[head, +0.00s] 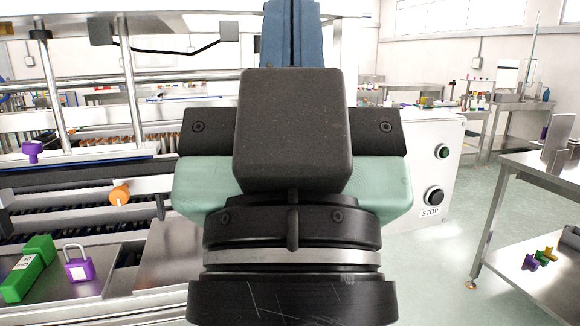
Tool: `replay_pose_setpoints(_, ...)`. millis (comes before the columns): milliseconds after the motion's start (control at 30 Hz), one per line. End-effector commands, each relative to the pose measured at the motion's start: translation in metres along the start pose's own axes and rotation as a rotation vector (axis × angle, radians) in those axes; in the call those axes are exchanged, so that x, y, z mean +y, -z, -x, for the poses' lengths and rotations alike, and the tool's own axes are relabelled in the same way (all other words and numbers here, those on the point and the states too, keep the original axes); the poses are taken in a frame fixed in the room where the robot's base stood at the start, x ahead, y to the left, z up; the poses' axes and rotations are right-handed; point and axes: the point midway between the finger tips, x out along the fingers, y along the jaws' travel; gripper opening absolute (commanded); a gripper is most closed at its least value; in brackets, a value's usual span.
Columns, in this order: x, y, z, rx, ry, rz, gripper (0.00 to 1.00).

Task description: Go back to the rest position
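My gripper (292,130) fills the middle of the head view, seen from behind, with a dark block, pale green sides and a black round flange below.
A machine with metal rails (75,160) stands on the left. A purple padlock (79,268) and a green block (28,270) lie on its front. A white control box (432,165) has a STOP button (433,195). A metal table (545,170) stands right; the floor between is clear.

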Motion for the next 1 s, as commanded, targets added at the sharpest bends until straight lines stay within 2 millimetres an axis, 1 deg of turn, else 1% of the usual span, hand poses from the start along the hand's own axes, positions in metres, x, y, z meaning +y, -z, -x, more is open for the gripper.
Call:
replay_pose_setpoints(33,0.001,0.018,-0.017,0.002,-0.001,0.000,0.00)
replay_pose_setpoints(100,0.000,0.029,-0.033,-0.002,0.001,-0.001,0.00)
replay_pose_setpoints(300,-0.001,0.066,-0.072,-0.003,0.002,-0.001,0.00)
replay_pose_setpoints(433,-0.001,0.082,-0.090,-0.004,0.003,-0.002,0.00)
replay_pose_setpoints(600,-0.002,0.090,-0.099,-0.004,0.004,-0.002,0.00)
replay_pose_setpoints(1000,-0.002,0.089,-0.098,-0.004,0.004,-0.002,0.00)
